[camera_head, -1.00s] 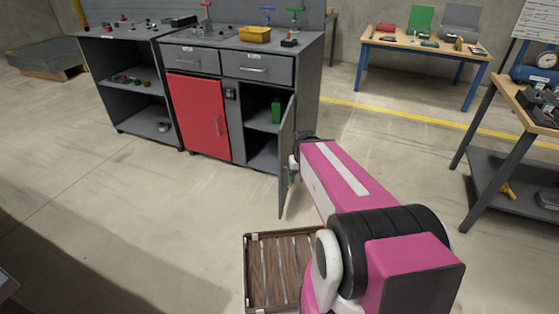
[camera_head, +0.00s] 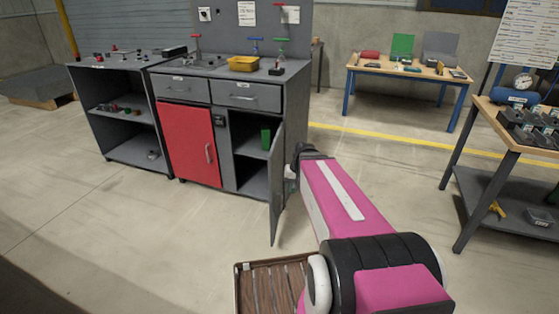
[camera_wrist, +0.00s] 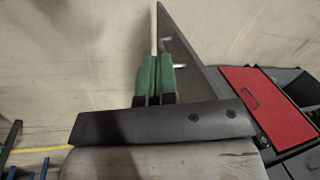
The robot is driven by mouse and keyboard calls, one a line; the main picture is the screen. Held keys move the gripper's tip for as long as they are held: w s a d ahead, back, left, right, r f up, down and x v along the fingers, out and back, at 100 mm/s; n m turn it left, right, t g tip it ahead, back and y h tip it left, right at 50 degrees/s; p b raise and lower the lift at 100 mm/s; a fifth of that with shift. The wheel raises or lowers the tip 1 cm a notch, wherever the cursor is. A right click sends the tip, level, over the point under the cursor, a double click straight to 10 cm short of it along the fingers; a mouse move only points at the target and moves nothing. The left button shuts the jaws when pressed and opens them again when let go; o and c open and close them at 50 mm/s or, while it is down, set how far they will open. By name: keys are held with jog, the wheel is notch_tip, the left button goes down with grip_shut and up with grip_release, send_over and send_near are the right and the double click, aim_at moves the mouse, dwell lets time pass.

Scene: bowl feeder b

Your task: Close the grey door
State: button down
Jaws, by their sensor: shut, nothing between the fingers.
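The grey door (camera_head: 277,186) of the workbench cabinet stands open, swung out toward me from the right side of the cabinet opening. It also shows in the wrist view (camera_wrist: 190,62) as a dark panel with a pale handle, just right of the fingertips. My gripper (camera_wrist: 155,62) has green fingers that are shut together and empty. In the head view my gripper (camera_head: 291,178) is largely hidden by my own arm and lies at the outer, right side of the door. I cannot tell whether the fingers touch the door.
Left of the open compartment is a shut red door (camera_head: 190,143). A green object (camera_head: 266,139) stands on the shelf inside. A brown slatted crate (camera_head: 272,283) is on the floor close to me. A table (camera_head: 479,175) stands at the right. Floor between is clear.

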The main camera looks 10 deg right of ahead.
jog(key=w+d+r+m+t+y, duration=0.25)
jog(key=w+d+r+y, duration=0.5)
jog(key=w+r, duration=0.7)
jog(key=h, duration=0.1)
send_near(274, 152)
jog(key=a+f, duration=0.1)
jog(key=w+a+f, duration=0.1)
jog(key=f, duration=0.1)
jog(key=w+a+f, duration=0.1)
jog(key=f, duration=0.1)
jog(key=shift+a+f, duration=0.15)
jog(key=shift+w+a, duration=0.15)
jog(key=shift+a, duration=0.4)
